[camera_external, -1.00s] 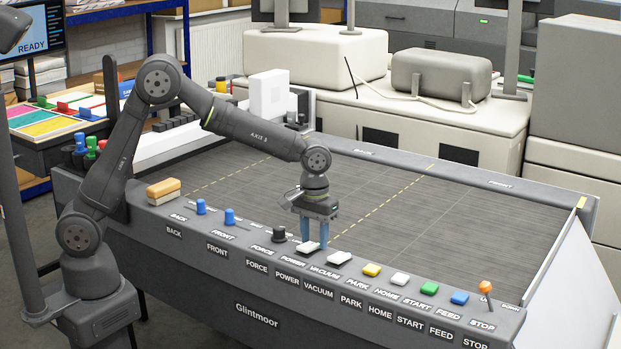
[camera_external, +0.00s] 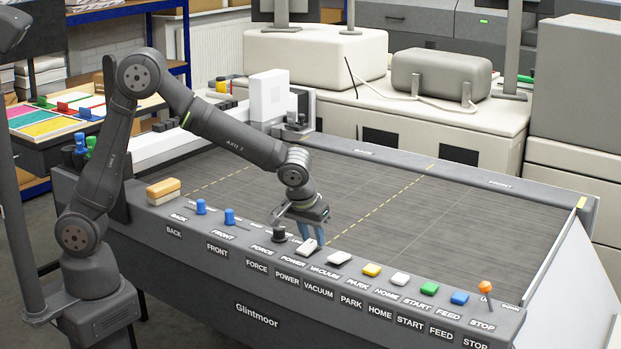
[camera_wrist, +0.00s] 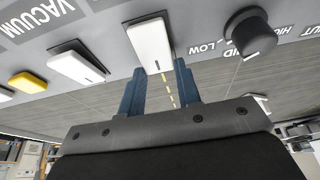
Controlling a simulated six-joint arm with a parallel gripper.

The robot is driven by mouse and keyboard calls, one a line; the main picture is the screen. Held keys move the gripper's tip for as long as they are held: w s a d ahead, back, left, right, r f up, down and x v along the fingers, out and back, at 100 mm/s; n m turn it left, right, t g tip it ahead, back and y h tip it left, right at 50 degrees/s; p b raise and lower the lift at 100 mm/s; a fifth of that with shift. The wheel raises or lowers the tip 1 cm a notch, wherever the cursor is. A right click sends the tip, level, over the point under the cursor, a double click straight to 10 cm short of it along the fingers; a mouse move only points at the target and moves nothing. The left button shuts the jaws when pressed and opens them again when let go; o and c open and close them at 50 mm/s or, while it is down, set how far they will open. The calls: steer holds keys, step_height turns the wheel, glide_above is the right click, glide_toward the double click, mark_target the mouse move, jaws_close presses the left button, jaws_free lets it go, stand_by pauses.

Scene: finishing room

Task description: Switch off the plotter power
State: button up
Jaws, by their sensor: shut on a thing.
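The plotter's power switch is a white rocker (camera_external: 306,246) on the front panel, behind the POWER label (camera_external: 287,279) and between the black force knob and another white rocker. It is tilted in the external view. My gripper (camera_external: 312,241) leans over it from the plotter bed side, with its blue fingers down at the rocker. In the wrist view the two fingers (camera_wrist: 159,70) are on either side of the near end of the white rocker (camera_wrist: 149,40), shut on it. The exact finger contact is partly hidden.
The black force knob (camera_external: 279,234) stands close on the left. The white vacuum rocker (camera_external: 338,258) and yellow park button (camera_external: 371,270) lie to the right. A monitor (camera_external: 35,26) at the upper left is dark. The plotter bed (camera_external: 430,210) is clear.

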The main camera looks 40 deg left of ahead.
steer(key=o, duration=1)
steer(key=shift+r, duration=0.1)
steer(key=v, duration=1.7)
steer(key=shift+r, duration=0.1)
steer(key=x, duration=1.7)
steer(key=shift+f, duration=0.25)
